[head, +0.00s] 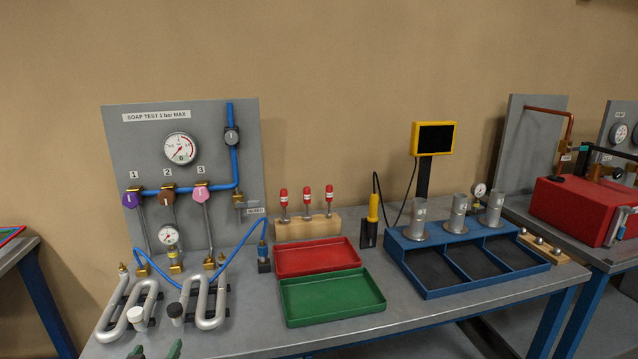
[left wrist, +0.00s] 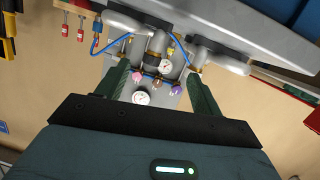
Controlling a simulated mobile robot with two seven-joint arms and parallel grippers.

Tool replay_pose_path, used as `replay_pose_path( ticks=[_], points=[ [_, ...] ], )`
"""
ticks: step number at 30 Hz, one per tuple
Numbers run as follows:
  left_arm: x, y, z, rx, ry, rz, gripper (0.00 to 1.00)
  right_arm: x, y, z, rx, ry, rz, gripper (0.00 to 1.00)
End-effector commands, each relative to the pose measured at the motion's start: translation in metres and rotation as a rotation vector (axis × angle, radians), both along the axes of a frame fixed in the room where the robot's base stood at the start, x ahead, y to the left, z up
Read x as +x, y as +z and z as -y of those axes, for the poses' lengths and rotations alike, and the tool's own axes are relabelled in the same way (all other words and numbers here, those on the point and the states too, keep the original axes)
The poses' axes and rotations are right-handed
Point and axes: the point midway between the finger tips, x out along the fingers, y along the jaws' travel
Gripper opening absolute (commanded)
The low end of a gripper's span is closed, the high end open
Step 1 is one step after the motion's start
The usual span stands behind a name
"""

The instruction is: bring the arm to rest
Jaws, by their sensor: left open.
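My left gripper (head: 156,350) shows only as two dark green fingertips at the bottom edge of the head view, in front of the bench and below the grey serpentine coils. In the left wrist view my left gripper (left wrist: 158,76) has its two fingers apart, with nothing held between them. That view is upside down, and the coils and the test panel (left wrist: 140,88) show beyond the fingers. One coil (head: 105,325) lies at the left of the bench and another (head: 221,300) lies beside it. The rest of my left arm is hidden in the head view. My right gripper is not in view.
A grey board with gauges (head: 180,148) and blue hose stands behind the coils. A red tray (head: 318,258) and a green tray (head: 330,298) lie to their right. A blue divided tray (head: 470,241) holds metal cylinders.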

Motion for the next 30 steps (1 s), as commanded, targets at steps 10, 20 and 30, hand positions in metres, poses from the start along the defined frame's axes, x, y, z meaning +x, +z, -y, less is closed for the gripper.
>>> replay_pose_path(
  ticks=[10, 20, 30],
  points=[
    [-0.156, -0.158, 0.070, 0.105, -0.203, -0.299, 0.67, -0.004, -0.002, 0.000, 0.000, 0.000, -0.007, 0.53],
    [-0.291, -0.219, 0.119, 0.115, -0.356, -0.478, 0.67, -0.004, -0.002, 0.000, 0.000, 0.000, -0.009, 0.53],
    [-0.309, -0.225, 0.126, 0.113, -0.377, -0.501, 0.67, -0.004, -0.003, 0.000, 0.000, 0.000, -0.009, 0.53]
  ],
)
